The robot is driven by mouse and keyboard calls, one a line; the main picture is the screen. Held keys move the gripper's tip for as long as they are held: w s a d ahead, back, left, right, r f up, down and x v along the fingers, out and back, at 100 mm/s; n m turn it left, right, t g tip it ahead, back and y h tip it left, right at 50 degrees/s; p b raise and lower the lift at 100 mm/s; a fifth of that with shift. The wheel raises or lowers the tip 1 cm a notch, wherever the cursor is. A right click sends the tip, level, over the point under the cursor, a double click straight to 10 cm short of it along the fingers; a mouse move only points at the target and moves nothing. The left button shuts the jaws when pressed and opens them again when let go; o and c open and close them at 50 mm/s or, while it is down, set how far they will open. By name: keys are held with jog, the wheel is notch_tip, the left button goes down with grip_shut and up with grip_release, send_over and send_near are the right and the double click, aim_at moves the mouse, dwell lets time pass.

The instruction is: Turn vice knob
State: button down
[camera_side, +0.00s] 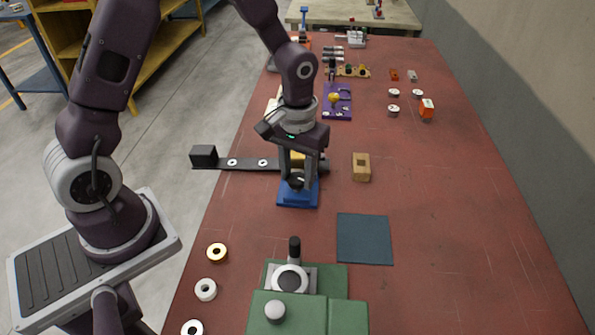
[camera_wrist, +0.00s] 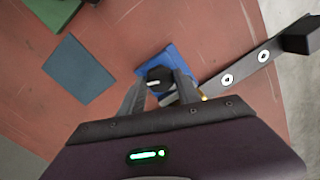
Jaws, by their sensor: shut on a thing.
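The vice has a blue base (camera_side: 297,197) and stands on the red table near the middle in the side view. Its blue body also shows in the wrist view (camera_wrist: 181,58). A dark round knob (camera_wrist: 159,78) with a light mark on top sits on it. My gripper (camera_side: 297,183) points straight down over the vice. In the wrist view my gripper (camera_wrist: 160,84) has its two fingers on either side of the knob, shut on it. In the side view the fingers partly hide the knob.
A black bar (camera_side: 220,163) with white washers lies left of the vice, passing behind my gripper. A wooden block (camera_side: 361,167) stands close on the right. A dark teal mat (camera_side: 364,239) lies in front right. A green fixture (camera_side: 300,312) stands nearer the camera. The right side is largely clear.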

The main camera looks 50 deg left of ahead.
aim_at(298, 178)
jog(key=m, duration=0.6)
jog(key=shift+m, duration=0.3)
jog(key=m, duration=0.6)
jog(key=shift+w, duration=0.1)
jog(key=shift+m, duration=0.4)
jog(key=c, duration=0.9)
grip_release()
jog(key=shift+o, duration=0.2)
notch_tip(298, 178, up, 7)
jog(key=shift+r, duration=0.1)
